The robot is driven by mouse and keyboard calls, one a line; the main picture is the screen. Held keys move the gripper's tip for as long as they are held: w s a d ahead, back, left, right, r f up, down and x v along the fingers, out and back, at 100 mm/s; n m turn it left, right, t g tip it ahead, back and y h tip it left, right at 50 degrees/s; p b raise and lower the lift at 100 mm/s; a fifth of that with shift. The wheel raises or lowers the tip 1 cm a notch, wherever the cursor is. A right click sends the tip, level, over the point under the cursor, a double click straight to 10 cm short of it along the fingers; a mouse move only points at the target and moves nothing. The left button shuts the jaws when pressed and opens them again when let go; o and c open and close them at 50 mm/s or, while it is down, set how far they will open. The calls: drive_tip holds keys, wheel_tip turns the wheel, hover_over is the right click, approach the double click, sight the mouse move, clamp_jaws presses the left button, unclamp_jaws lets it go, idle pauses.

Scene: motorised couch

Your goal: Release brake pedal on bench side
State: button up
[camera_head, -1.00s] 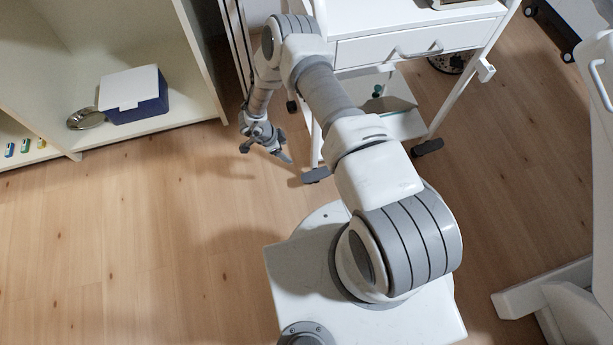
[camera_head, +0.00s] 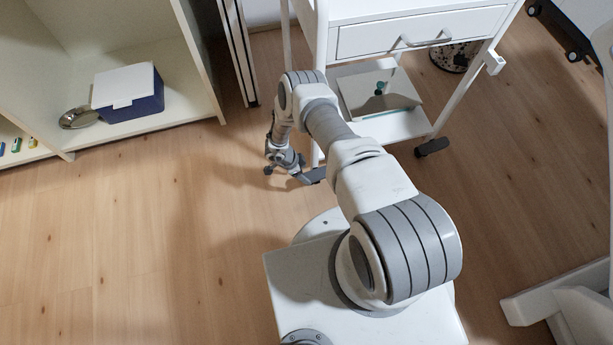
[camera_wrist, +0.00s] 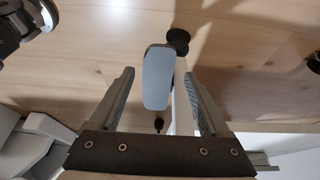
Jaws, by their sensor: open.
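A white wheeled trolley (camera_head: 412,30) stands in front of me. A dark grey brake pedal (camera_head: 316,174) is low on its near left leg, just above the floor. In the wrist view the flat grey pedal (camera_wrist: 157,90) lies in the gap between my finger lines, beside the white leg (camera_wrist: 183,100) and a black caster (camera_wrist: 178,39). My gripper (camera_head: 297,172) is low at the pedal's left in the head view. In the wrist view my gripper (camera_wrist: 159,76) is open, with a finger on each side of the pedal. I cannot tell whether it touches.
A shelf unit (camera_head: 190,108) at left holds a blue box with a white lid (camera_head: 128,92) and a metal bowl (camera_head: 78,118). A white base (camera_head: 560,295) stands at right. The wooden floor (camera_head: 130,240) at left is clear.

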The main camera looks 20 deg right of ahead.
sight(317, 174)
drive_tip(key=shift+b+x, duration=0.3)
drive_tip(key=shift+x, duration=1)
